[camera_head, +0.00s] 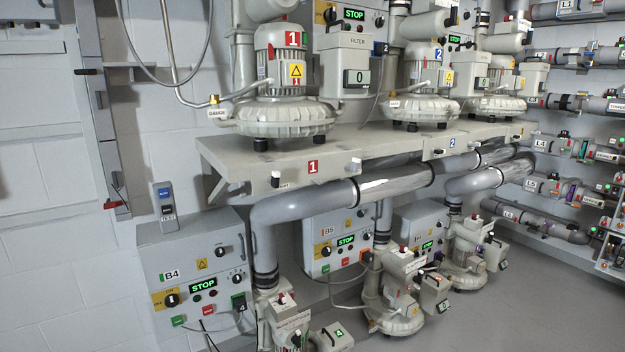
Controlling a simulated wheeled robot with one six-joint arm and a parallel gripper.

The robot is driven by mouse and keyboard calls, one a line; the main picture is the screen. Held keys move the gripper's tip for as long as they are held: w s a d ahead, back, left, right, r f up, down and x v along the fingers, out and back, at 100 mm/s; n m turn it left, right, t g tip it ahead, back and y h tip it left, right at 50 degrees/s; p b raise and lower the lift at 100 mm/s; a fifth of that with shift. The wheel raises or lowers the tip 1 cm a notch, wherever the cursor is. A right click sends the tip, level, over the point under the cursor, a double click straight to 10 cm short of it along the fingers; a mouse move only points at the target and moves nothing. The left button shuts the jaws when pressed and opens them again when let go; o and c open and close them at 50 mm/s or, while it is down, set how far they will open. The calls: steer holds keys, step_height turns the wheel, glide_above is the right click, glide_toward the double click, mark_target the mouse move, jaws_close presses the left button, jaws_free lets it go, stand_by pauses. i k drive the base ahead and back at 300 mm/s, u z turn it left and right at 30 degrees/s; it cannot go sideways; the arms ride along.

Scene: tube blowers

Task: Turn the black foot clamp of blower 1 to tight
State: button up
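Blower 1 (285,85) is a pale grey-green machine with a red "1" label on its motor. It stands on the left end of the wall shelf (225,152). A short black foot (261,144) shows under its front. A small dark and white fitting (276,180) sits on the shelf's front edge left of the red "1" plate (313,167). A similar fitting (356,165) sits right of the plate. I cannot tell which of these is the black foot clamp, or whether it is tight or loose. My gripper is not in view.
Blower 2 (425,85) stands farther right on the shelf. Thick grey pipes (310,206) run below its front edge. Control box B4 (200,262), box B5 (338,240) and more blowers stand lower down. Grey floor (520,300) is open at the lower right.

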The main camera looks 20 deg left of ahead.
mark_target(273, 180)
steer(key=z, duration=0.25)
steer(key=i, duration=0.7)
steer(key=u, duration=0.5)
steer(key=i, duration=0.55)
steer(key=u, duration=0.55)
